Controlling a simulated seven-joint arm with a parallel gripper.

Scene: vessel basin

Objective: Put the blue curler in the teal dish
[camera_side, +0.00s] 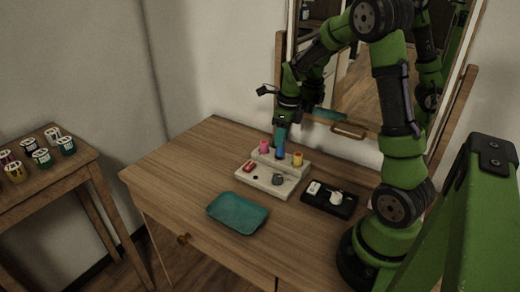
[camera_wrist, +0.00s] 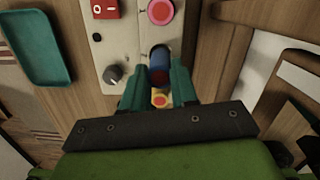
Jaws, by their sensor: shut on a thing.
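The blue curler (camera_side: 281,153) stands in the middle of the back row of a cream heater base (camera_side: 262,187), between a pink curler (camera_side: 264,147) and a yellow curler (camera_side: 297,159). My gripper (camera_side: 281,140) reaches down over it from above, shut on its upper part. In the wrist view the blue curler (camera_wrist: 159,60) sits between the two teal fingers (camera_wrist: 160,88). Its lower end meets the base; I cannot tell whether it is lifted. The teal dish (camera_side: 238,212) lies empty on the table, in front and left of the base.
The base carries a red switch (camera_side: 248,167) and a grey knob (camera_side: 278,180). A black tray (camera_side: 329,200) with small white items lies to its right. A mirror stands behind. A side table with several small pots is at far left.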

